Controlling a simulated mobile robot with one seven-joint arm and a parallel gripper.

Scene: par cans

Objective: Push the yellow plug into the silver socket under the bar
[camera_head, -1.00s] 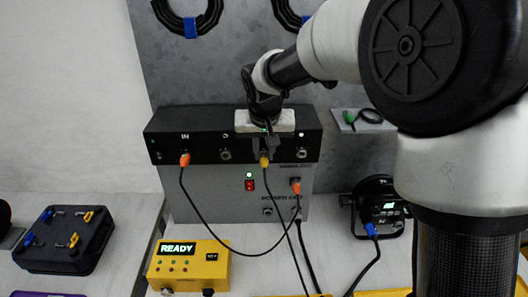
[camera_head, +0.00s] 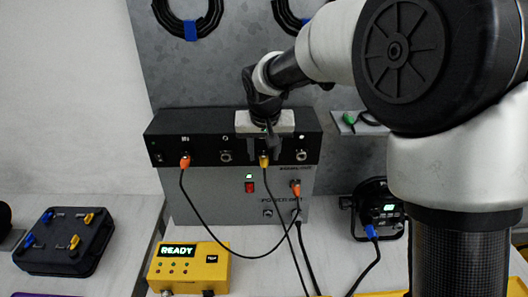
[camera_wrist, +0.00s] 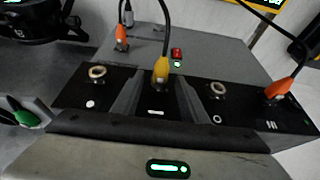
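The yellow plug (camera_head: 264,161) with its black cable is at the front of the black panel (camera_head: 205,151), below my gripper. In the wrist view the yellow plug (camera_wrist: 161,70) points into the panel at the place marked with a white bar (camera_wrist: 156,112). It covers the socket there, so the socket's rim is hidden and I cannot tell the exact depth. My gripper (camera_wrist: 166,98) is open, with one finger on each side of the plug and a visible gap to both. The gripper (camera_head: 264,146) also shows in the head view.
Bare silver sockets, one by a dot (camera_wrist: 97,72) and one by a ring (camera_wrist: 217,88), flank the plug. An orange plug (camera_head: 185,160) sits at the panel's left. A yellow READY box (camera_head: 190,268) stands in front.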

